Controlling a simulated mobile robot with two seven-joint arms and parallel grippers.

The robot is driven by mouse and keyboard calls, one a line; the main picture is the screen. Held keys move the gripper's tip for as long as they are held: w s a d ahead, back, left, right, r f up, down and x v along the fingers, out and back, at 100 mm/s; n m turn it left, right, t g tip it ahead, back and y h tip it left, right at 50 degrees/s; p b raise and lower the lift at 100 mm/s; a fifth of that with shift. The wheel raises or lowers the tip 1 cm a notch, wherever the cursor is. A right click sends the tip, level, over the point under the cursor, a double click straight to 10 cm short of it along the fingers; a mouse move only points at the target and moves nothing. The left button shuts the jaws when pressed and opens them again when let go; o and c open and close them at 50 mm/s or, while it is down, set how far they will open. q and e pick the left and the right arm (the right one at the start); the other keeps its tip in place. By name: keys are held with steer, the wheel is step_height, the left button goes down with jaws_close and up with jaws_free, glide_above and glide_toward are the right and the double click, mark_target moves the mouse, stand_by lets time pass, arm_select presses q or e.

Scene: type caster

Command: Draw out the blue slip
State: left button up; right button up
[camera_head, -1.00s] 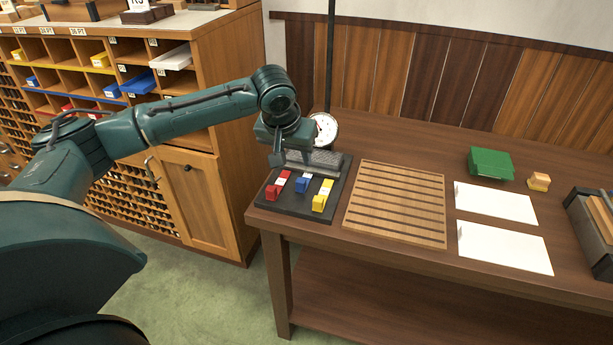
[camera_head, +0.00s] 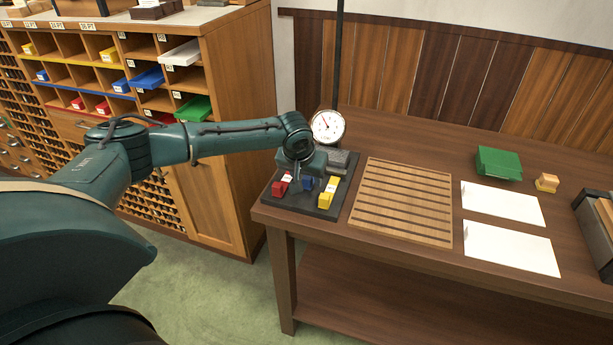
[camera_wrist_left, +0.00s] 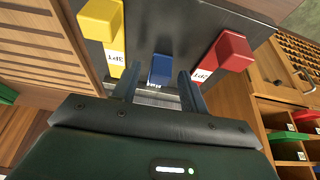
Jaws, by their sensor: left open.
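The blue slip (camera_head: 307,183) lies on the dark tray (camera_head: 311,208) at the left end of the table, between the red slip (camera_head: 281,185) and the yellow slip (camera_head: 328,192). My left gripper (camera_head: 309,179) is over the tray, its fingers pointing down at the blue slip. In the left wrist view the blue slip (camera_wrist_left: 160,70) shows between and just beyond the two open fingertips (camera_wrist_left: 157,88). The yellow slip (camera_wrist_left: 102,22) is to its left and the red slip (camera_wrist_left: 230,52) to its right. I cannot tell whether the fingers touch the blue slip. My right gripper is out of view.
A round dial (camera_head: 327,127) stands behind the tray. A slatted wooden board (camera_head: 404,203) lies to its right, then two white sheets (camera_head: 502,203) and a green box (camera_head: 497,163). A wooden cabinet (camera_head: 226,140) with coloured slips stands left of the table.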

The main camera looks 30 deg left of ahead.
arm_select(q)
jaws_close()
stand_by(0.5)
